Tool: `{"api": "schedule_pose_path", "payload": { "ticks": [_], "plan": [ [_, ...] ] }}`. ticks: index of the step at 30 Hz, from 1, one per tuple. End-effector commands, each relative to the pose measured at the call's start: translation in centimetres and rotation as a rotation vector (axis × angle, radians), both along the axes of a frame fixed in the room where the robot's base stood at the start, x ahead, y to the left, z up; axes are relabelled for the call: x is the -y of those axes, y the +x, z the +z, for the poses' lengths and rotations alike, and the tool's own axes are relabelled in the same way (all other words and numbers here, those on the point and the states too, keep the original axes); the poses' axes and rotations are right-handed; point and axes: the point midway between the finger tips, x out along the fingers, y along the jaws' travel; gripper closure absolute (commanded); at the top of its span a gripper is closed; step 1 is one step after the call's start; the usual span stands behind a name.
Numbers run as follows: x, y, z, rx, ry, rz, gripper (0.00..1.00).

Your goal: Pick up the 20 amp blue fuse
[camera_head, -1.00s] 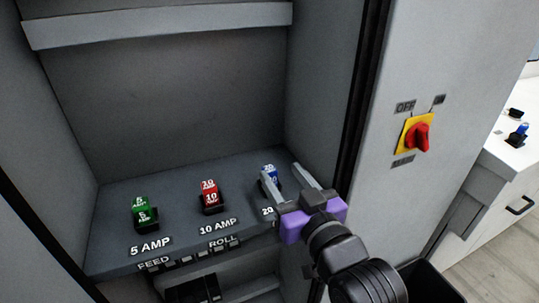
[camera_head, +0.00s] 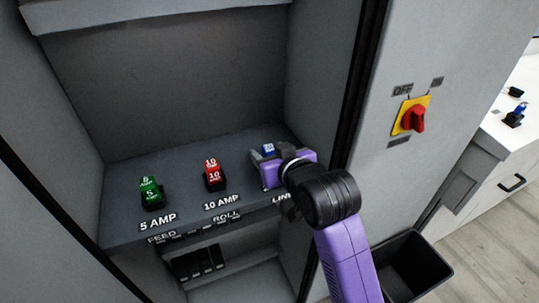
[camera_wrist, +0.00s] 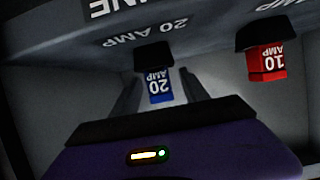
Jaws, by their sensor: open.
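The blue 20 amp fuse (camera_head: 268,149) stands in its black holder on the cabinet shelf, at the right end of the row; my gripper hides most of it in the head view. In the wrist view the blue fuse (camera_wrist: 158,86) shows its "20 AMP" label. My gripper (camera_wrist: 156,92) is open, with one finger on each side of the fuse; I cannot tell whether either finger touches it. In the head view my gripper (camera_head: 270,157) is at the fuse, low over the shelf.
The red 10 amp fuse (camera_head: 213,175) and green 5 amp fuse (camera_head: 151,191) stand left of it on the shelf (camera_head: 182,172). The cabinet's side wall is close on the right. A red and yellow switch (camera_head: 412,117) is on the outer panel. A black bin (camera_head: 415,272) stands below right.

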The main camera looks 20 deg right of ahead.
Motion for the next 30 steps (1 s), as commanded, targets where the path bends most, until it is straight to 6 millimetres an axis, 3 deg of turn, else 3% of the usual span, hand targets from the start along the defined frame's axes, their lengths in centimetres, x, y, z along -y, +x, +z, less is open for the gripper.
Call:
{"api": "schedule_pose_path", "payload": {
  "ticks": [6, 14, 22, 30],
  "plan": [
    [0.0, 2.2, -0.8, 0.000, 0.000, 0.000, 0.47],
    [0.0, 2.4, -0.9, 0.000, 0.000, 0.000, 0.47],
    [0.0, 2.4, -0.9, 0.001, 0.000, 0.000, 0.98],
    [0.0, 2.3, -0.9, 0.001, 0.000, 0.000, 1.00]
  ]
}}
